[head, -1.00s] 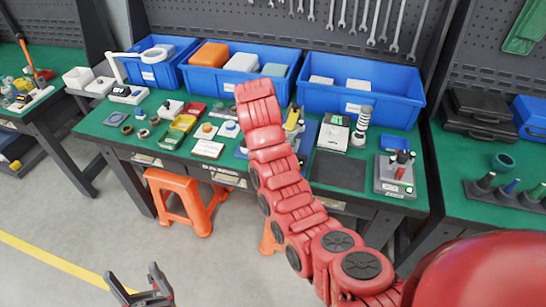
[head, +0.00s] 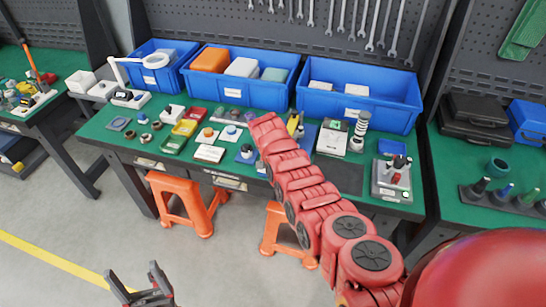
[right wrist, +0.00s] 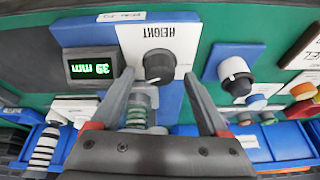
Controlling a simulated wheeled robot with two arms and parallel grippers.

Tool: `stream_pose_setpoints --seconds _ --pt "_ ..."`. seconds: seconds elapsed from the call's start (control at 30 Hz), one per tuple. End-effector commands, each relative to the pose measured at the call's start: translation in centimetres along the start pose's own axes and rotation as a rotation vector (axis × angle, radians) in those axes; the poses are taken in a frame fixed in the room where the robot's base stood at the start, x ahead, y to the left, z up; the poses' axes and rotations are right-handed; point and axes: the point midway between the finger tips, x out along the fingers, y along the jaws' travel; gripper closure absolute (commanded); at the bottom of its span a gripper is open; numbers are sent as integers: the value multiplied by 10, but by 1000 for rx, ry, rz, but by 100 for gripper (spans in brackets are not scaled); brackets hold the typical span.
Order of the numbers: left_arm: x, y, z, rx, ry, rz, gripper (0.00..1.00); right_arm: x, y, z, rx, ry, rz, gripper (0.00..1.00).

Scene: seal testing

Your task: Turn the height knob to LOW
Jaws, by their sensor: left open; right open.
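In the right wrist view, the black round height knob (right wrist: 158,66) sits on a white plate (right wrist: 185,40) whose word HEIGHT appears upside down. A small pale mark shows near the knob's lower edge. The plate is on a blue device (right wrist: 80,32) with a green display (right wrist: 90,68), also upside down, that seems to read 39 mm. My right gripper (right wrist: 159,76) is open, with its fingers on either side of the knob; I cannot tell whether they touch it. In the head view my red right arm hides it. My left gripper (head: 132,271) is open and empty over the floor.
A second blue fixture with a dark, white-rimmed knob (right wrist: 235,75) stands close by on the right in the wrist view. Below the gripper is a spring (right wrist: 138,108). In the head view, blue bins (head: 240,75) line the back of the green bench, and orange stools (head: 185,200) stand at its front.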

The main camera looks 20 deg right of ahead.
Motion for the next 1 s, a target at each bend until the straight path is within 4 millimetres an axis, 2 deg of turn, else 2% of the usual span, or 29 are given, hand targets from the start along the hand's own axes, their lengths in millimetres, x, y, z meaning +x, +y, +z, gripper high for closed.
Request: stream_pose_setpoints --seconds 0.47,0.87,0.9,1.0 --pt "1 0 0 0 0 0 22 5 1 2 1 -4 0 23" --pt "1 0 0 0 0 0 22 5 1 2 1 -3 0 95" --pt "1 0 0 0 0 0 22 5 1 2 1 -3 0 100" --pt "1 0 0 0 0 0 22 5 1 2 0 -3 -1 100"
